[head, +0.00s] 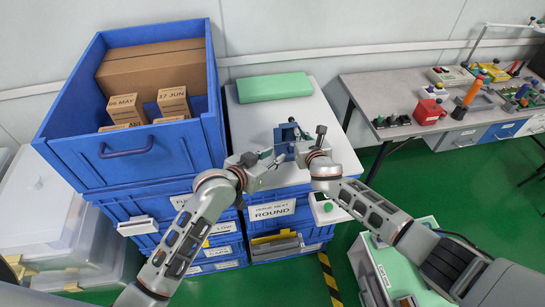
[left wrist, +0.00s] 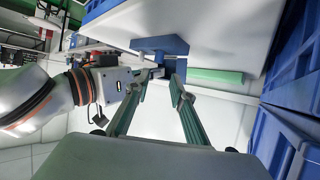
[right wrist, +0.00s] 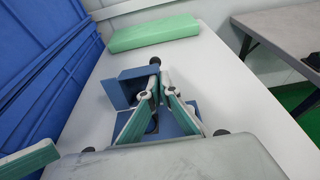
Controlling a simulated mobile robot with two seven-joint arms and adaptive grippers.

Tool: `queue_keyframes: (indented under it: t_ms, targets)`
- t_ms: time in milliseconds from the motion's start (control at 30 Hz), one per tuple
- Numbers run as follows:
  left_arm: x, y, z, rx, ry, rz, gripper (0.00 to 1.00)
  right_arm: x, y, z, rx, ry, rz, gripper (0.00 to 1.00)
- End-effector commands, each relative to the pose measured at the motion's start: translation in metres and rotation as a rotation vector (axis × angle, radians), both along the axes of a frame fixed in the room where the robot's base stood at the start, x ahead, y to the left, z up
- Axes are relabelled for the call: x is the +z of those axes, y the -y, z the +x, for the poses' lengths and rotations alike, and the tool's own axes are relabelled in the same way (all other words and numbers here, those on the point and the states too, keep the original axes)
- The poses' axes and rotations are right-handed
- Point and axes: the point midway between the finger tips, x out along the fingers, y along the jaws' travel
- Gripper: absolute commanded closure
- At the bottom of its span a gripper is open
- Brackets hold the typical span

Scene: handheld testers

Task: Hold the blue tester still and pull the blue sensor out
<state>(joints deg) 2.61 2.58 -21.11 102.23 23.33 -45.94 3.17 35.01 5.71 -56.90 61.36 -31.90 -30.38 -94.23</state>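The blue tester (head: 285,133) stands on the white worktop. In the right wrist view its blue boxy body (right wrist: 125,90) and flat blue base show behind my fingers. In the left wrist view its blue base (left wrist: 160,44) is against the worktop. My left gripper (left wrist: 160,80) is open, fingertips apart at the near side of the tester; contact is not clear. My right gripper (right wrist: 159,72) is over the tester with its fingertips close together. Whether they grip anything is hidden. I cannot make out the blue sensor separately from the tester.
A green block (head: 274,87) lies at the back of the worktop (head: 250,120). A large blue bin (head: 75,110) with cardboard boxes stands at the left. Blue drawers are below the worktop. A grey bench (head: 400,95) with several tools is at the right. My two arms are close together.

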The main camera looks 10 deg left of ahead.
Motion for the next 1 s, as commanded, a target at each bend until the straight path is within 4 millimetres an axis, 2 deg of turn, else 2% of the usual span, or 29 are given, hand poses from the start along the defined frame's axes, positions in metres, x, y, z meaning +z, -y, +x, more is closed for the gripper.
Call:
queue_keyframes:
  t_ms: [133,267,800,1000]
  targets:
    - [-0.002,-0.002,-0.007,-0.006,0.035,-0.021,0.77,0.000,0.000,0.000,0.000,0.000,-0.001,1.00]
    - [-0.004,0.000,-0.004,-0.008,0.047,-0.029,0.77,0.000,0.000,0.000,0.000,0.000,-0.001,1.00]
    - [-0.034,0.035,0.063,-0.007,0.045,-0.028,0.77,0.000,0.000,0.000,0.000,0.000,-0.001,1.00]
    - [-0.042,0.045,0.081,-0.008,0.047,-0.027,0.77,0.000,0.000,0.000,0.000,0.000,-0.001,1.00]
